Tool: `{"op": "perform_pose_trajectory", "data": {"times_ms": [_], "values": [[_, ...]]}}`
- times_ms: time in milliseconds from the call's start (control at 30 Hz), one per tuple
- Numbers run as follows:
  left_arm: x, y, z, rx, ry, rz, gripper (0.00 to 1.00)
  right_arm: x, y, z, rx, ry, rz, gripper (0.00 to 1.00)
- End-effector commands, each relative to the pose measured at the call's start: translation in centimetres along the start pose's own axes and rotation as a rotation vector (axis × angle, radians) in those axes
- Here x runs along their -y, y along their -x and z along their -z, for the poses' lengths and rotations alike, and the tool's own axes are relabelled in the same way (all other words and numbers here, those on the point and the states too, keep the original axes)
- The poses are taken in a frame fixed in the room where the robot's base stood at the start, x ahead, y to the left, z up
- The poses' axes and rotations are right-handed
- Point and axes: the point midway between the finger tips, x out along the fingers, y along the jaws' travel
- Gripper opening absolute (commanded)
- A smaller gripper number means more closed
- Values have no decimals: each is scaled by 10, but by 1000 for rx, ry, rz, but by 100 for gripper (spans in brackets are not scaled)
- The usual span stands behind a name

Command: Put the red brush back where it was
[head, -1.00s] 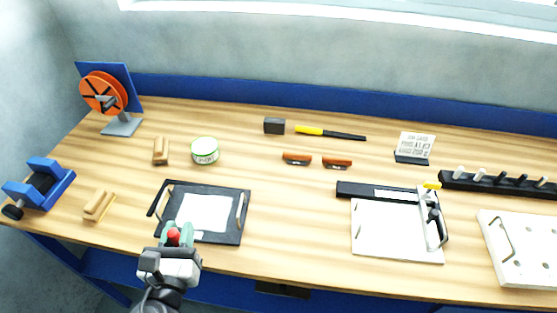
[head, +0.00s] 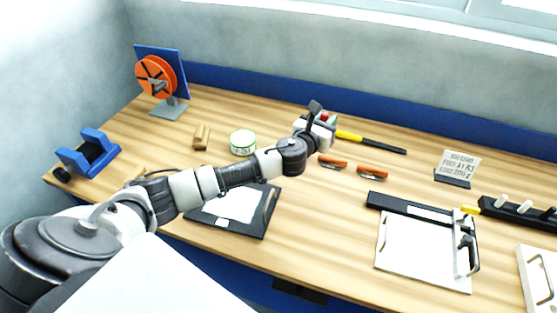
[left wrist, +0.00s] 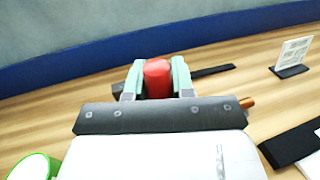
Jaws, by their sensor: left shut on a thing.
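My left gripper (head: 328,119) is shut on a red thing, taken as the red brush (left wrist: 158,78). In the left wrist view its rounded red end shows between the pale green fingers of the gripper (left wrist: 157,75). The rest of the brush is hidden by the fingers and gripper body. In the head view the left gripper is over the back middle of the bench, just left of the yellow-handled tool (head: 370,141). Whether the brush touches anything below cannot be told. My right gripper is not in view.
A green-rimmed tin (head: 242,142) and a black-framed board (head: 240,205) are near my left arm. Two orange-brown handled pieces (head: 332,161) lie right of the gripper. A sign (head: 458,165) stands farther right. Bare wood lies between the tin and the gripper.

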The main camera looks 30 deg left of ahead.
Motion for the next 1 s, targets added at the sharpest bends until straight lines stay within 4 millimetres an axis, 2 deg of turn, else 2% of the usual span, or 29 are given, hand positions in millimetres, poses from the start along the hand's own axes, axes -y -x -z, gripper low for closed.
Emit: {"op": "perform_pose_trajectory", "data": {"times_ms": [100, 200, 400, 600, 700, 867, 1000], "values": [[-12, -14, -11, 6, 2, -15, 0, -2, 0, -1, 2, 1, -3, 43], [-22, -14, -9, 4, 2, -21, 0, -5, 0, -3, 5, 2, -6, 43], [-58, 6, 17, 1, -1, -23, 0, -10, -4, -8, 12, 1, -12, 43], [-95, 27, 45, 3, 1, -22, 0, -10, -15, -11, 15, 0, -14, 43], [-108, 34, 53, 5, 3, -21, 0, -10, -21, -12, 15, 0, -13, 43], [-116, 39, 59, 6, 3, -20, 0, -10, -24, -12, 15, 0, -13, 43], [-116, 39, 80, 5, 5, -19, 0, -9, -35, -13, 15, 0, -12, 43]]}}
